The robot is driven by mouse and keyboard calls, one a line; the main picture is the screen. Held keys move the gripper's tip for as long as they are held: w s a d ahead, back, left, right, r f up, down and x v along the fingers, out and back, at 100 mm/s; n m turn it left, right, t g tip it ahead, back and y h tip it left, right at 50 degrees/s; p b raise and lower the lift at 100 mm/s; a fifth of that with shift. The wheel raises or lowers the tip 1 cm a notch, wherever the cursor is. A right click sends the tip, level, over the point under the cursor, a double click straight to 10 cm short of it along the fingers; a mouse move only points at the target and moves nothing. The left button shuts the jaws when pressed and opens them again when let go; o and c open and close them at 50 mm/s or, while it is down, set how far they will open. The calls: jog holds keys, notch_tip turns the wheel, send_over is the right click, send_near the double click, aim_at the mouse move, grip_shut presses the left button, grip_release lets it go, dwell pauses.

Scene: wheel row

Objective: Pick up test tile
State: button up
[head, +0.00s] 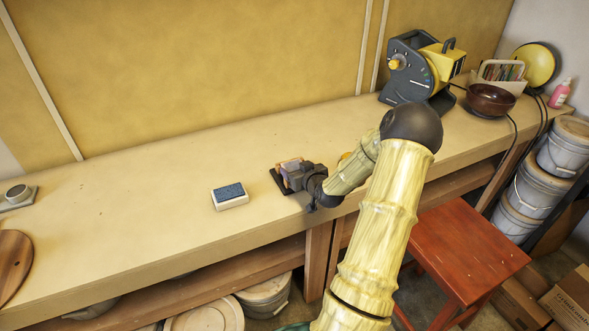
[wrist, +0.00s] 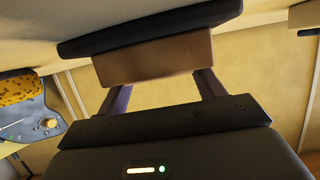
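My gripper (head: 296,174) is low over the bench near its front edge, at a small tan-brown block on a dark slab (head: 279,180). This block is likely the test tile. In the wrist view the brown block (wrist: 155,58) lies across the fingertips, with the dark slab (wrist: 150,30) along its far side, against the bench. The two purple-grey fingers of my gripper (wrist: 163,88) stand wide apart, with wall showing between them. Their tips are hidden by the block. I cannot tell whether they touch it.
A white block with a blue top (head: 229,195) lies left of my gripper. A grey-and-yellow machine (head: 418,68) and a dark red bowl (head: 490,99) stand at the right. A red stool (head: 465,252) stands before the bench. The bench's left middle is clear.

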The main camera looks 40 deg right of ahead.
jog(key=c, duration=0.6)
jog(key=shift+o, duration=0.2)
jog(key=shift+r, duration=0.1)
notch_tip(320, 180, up, 10)
jog(key=shift+p, duration=0.45)
